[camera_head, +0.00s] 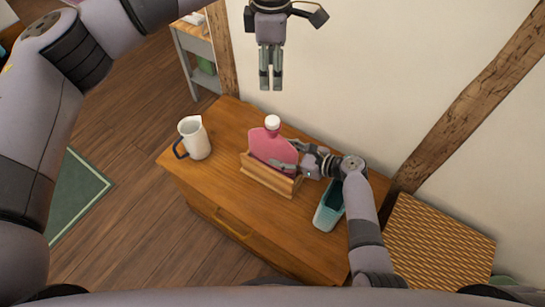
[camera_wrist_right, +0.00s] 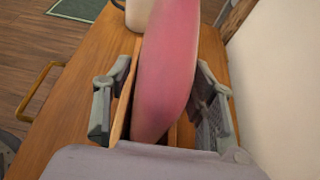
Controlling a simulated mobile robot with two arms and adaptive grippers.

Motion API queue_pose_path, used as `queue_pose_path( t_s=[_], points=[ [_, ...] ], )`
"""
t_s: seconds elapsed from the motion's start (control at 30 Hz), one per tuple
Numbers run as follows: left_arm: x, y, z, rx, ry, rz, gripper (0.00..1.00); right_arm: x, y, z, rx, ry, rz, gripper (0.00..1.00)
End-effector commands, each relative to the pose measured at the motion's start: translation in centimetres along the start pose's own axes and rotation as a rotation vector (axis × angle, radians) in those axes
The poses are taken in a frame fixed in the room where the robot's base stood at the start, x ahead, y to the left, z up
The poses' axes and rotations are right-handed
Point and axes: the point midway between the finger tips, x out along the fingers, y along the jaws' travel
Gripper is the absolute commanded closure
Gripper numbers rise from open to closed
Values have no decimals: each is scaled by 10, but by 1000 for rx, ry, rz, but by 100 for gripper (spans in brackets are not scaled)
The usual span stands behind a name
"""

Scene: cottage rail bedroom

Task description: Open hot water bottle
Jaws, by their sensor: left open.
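A pink hot water bottle (camera_head: 268,146) with a white cap (camera_head: 272,123) stands upright in a wooden holder (camera_head: 262,176) on the cabinet top. My right gripper (camera_head: 285,156) reaches in from the right, with one finger on each side of the bottle. In the right wrist view the pink body (camera_wrist_right: 165,70) rises between the fingers, with a visible gap on the left; contact on the right is unclear. The cap is out of that view. My left gripper (camera_head: 271,86) is open and empty, pointing down, above the cap in the picture and apart from it.
A white jug (camera_head: 194,138) with a dark blue handle stands left of the holder on the wooden cabinet (camera_head: 222,120). A teal container (camera_head: 329,207) stands at right, close to my right arm. The wall (camera_head: 350,80) is behind. The cabinet's front left is clear.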

Motion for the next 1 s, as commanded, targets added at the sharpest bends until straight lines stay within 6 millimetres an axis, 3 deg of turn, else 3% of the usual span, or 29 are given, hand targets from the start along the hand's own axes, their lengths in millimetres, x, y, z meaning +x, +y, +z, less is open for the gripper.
queue_pose_path(
  t_s=[0.7,1.0],
  points=[
    [0,0,0,0,0,0,45,0,0,0,0,1,0,99],
    [0,0,0,10,0,0,45,0,0,0,0,1,0,100]
  ],
)
